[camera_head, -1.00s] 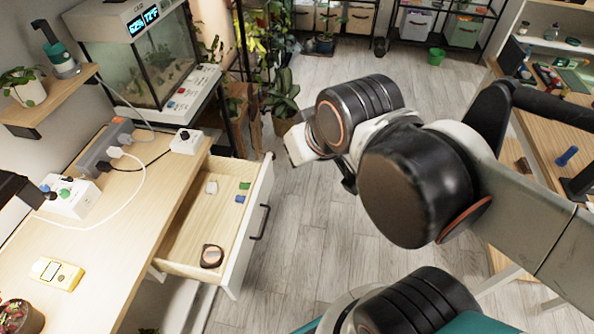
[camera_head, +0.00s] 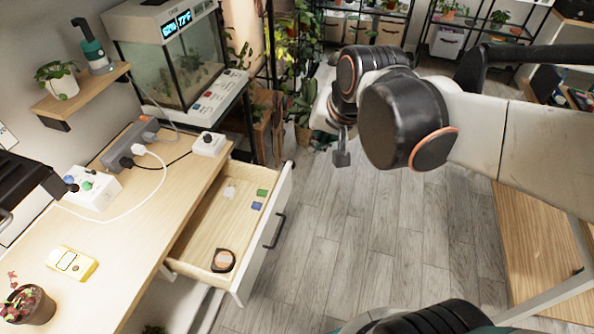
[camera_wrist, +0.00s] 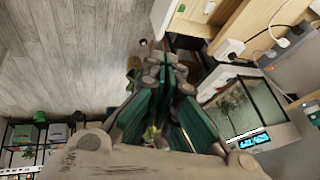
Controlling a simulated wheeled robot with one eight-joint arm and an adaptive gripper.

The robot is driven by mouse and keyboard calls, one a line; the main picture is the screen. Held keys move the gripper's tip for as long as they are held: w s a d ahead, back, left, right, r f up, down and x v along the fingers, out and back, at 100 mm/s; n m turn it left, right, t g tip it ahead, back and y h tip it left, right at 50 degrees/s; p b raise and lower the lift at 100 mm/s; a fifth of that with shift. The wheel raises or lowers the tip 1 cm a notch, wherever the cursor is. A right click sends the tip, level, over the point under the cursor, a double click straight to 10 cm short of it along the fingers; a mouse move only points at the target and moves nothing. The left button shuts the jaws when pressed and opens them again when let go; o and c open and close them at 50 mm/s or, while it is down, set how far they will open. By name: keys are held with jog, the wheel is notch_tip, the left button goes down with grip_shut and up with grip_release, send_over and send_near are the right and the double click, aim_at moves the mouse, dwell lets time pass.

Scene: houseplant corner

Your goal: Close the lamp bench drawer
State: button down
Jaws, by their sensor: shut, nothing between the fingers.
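The lamp bench drawer (camera_head: 207,232) is pulled out from the bench in the head view. Its white front (camera_head: 262,262) has a dark bar handle (camera_head: 275,231). In the wrist view my gripper's teal fingers (camera_wrist: 165,72) are shut and hold nothing. The drawer front's edge (camera_wrist: 162,16) shows near the top of that view.
The lamp bench (camera_head: 110,240) carries a power strip (camera_head: 128,145), white cables, a yellow device (camera_head: 73,263) and a potted plant (camera_head: 25,305). A glass tank (camera_head: 175,65) stands behind. Grey floor (camera_head: 335,255) is clear right of the drawer.

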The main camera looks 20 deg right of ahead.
jog(key=w+d+f+m+g, duration=0.1)
jog(key=w+d+f+m, duration=0.1)
jog(key=w+f+m, duration=0.5)
jog(key=w+d+f+m+g+y+b, duration=0.1)
jog(key=w+d+f+m, duration=0.25)
jog(key=f, duration=0.35)
jog(key=w+d+f+m+y+b, duration=0.1)
jog(key=w+d+f+m, duration=0.2)
jog(key=f, duration=0.4)
jog(key=w+d+f+m+g+y+b, duration=0.1)
jog(key=w+f+m, duration=0.2)
jog(key=f+m, duration=0.3)
jog(key=w+a+r+b+x, duration=0.1)
jog(key=b+x, duration=0.4)
jog(key=x, duration=0.7)
jog(key=shift+w+a+f+n, duration=0.2)
jog(key=shift+a+f+n, duration=0.15)
jog(key=shift+a, duration=0.35)
